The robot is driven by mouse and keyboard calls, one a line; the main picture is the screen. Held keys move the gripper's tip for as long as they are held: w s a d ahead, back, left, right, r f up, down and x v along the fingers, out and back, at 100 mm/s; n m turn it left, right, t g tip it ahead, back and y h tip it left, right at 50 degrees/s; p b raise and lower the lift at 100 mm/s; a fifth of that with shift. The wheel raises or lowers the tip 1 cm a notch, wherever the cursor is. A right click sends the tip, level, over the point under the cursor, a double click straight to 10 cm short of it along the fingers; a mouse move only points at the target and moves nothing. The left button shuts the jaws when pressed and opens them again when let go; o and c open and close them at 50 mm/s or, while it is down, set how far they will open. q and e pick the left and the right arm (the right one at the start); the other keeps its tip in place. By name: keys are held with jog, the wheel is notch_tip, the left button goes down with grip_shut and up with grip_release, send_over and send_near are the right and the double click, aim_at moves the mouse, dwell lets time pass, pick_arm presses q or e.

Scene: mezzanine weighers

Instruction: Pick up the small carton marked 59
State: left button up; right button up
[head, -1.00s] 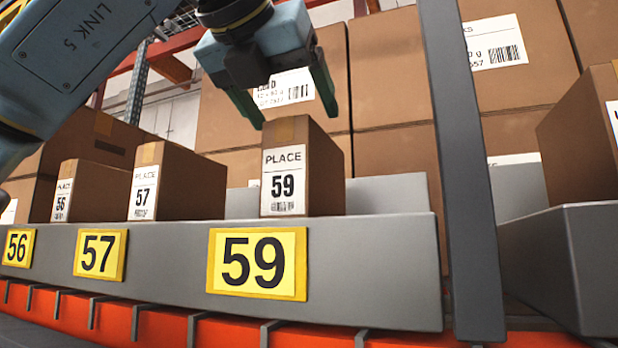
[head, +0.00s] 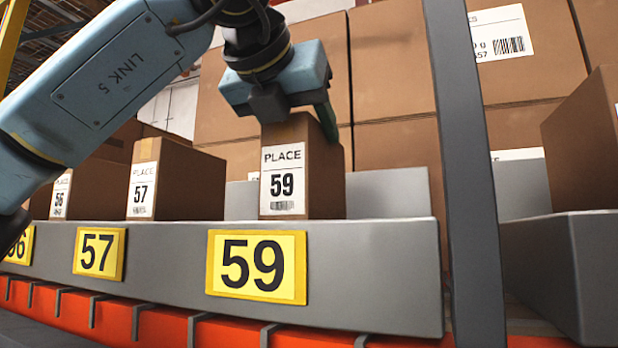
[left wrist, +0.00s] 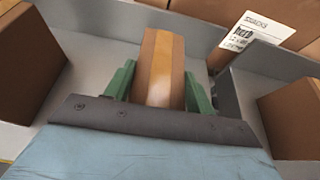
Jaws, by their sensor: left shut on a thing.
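The small carton marked 59 (head: 283,190) stands upright on the grey shelf tray (head: 380,240), above the yellow 59 plate (head: 257,265). My left gripper (head: 300,112) comes down over its top from above and is shut on it. In the left wrist view the green fingers of my left gripper (left wrist: 160,88) sit on either side of the carton's taped top (left wrist: 162,60). In the head view one finger shows along the carton's right side; the other is hidden. The carton rests on the tray. My right gripper is not in view.
The carton marked 57 (head: 175,180) and the carton marked 56 (head: 85,190) stand to the left. A grey upright post (head: 470,170) is to the right, with another carton (head: 585,150) beyond it. Large boxes (head: 395,70) fill the back.

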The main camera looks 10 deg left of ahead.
pick_arm(q)
grip_shut()
jog(key=shift+r, duration=0.1)
jog(key=shift+r, duration=0.15)
